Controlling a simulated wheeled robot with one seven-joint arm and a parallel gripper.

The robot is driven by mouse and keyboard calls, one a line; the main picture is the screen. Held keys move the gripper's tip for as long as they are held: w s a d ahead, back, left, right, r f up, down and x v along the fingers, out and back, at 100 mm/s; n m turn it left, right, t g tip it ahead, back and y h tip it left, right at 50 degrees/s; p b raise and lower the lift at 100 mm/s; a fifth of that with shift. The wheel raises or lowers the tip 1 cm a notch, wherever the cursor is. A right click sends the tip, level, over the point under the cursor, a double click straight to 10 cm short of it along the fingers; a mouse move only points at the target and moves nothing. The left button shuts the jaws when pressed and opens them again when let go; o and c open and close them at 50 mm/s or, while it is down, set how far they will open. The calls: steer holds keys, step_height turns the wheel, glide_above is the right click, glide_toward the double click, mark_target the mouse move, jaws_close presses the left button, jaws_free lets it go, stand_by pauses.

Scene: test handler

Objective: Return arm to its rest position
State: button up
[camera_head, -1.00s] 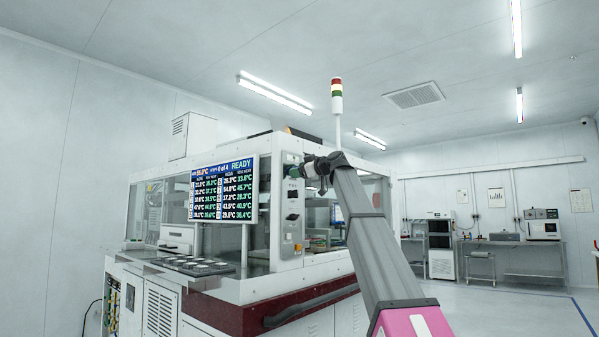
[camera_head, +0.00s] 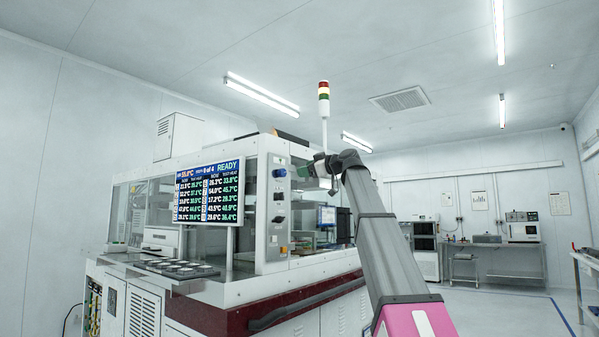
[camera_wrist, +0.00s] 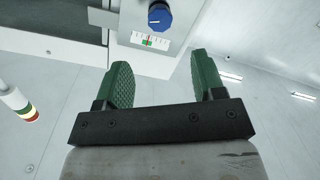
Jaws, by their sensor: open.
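My gripper (camera_wrist: 164,82) shows in the wrist view with its two green fingers spread apart and nothing between them. Beyond the fingers, the wrist view shows the machine's white panel with a blue knob (camera_wrist: 159,16) and a small marked scale under it. In the head view my arm reaches up from the bottom right, with its wrist in front of the test handler (camera_head: 245,305). The fingers are hard to make out there. The handler's control panel, with the blue knob (camera_head: 278,173), stands left of my wrist.
The handler's screen (camera_head: 208,192) reads READY. A signal tower (camera_head: 323,103) rises behind my wrist. Benches with equipment (camera_head: 522,228) line the far wall. Open floor lies to the right.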

steer(key=shift+s+d, duration=0.15)
steer(key=shift+d, duration=0.05)
stand_by(0.4)
